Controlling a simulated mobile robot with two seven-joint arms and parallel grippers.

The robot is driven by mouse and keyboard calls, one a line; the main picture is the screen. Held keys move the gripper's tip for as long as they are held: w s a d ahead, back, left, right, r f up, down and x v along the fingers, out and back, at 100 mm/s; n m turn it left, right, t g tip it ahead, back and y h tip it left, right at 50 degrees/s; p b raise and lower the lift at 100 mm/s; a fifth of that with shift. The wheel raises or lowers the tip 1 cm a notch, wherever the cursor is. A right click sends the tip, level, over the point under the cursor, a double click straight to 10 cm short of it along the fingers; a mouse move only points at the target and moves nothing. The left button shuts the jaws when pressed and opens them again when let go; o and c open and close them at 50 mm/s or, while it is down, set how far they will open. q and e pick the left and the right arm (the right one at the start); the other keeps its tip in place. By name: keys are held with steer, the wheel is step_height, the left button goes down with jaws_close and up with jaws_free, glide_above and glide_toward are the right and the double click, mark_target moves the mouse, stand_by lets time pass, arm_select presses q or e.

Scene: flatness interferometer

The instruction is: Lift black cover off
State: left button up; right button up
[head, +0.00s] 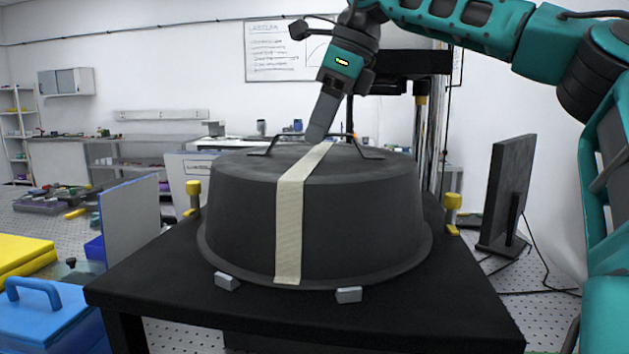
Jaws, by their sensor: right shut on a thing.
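The black cover (360,220) is a wide round dome with a flared rim. It sits on a black table, and a cream strip (290,225) runs from its top down its front side. A thin dark handle (368,150) stands on its top. My right gripper (318,138) reaches down from above to the top of the cover, at the handle, and is shut on the handle. The fingertips partly hide where they meet it. My left gripper is not in view.
The black table (300,318) carries small grey blocks (349,295) at the cover's front rim. Yellow-topped posts (193,193) stand either side. A monitor (508,190) is at right. A blue box (50,315) and yellow case (22,255) are at left.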

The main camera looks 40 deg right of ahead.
jaws_close()
steer(key=shift+r, duration=0.15)
stand_by(0.9)
step_height(320, 180, up, 10)
steer(key=shift+r, duration=0.15)
stand_by(0.5)
stand_by(0.7)
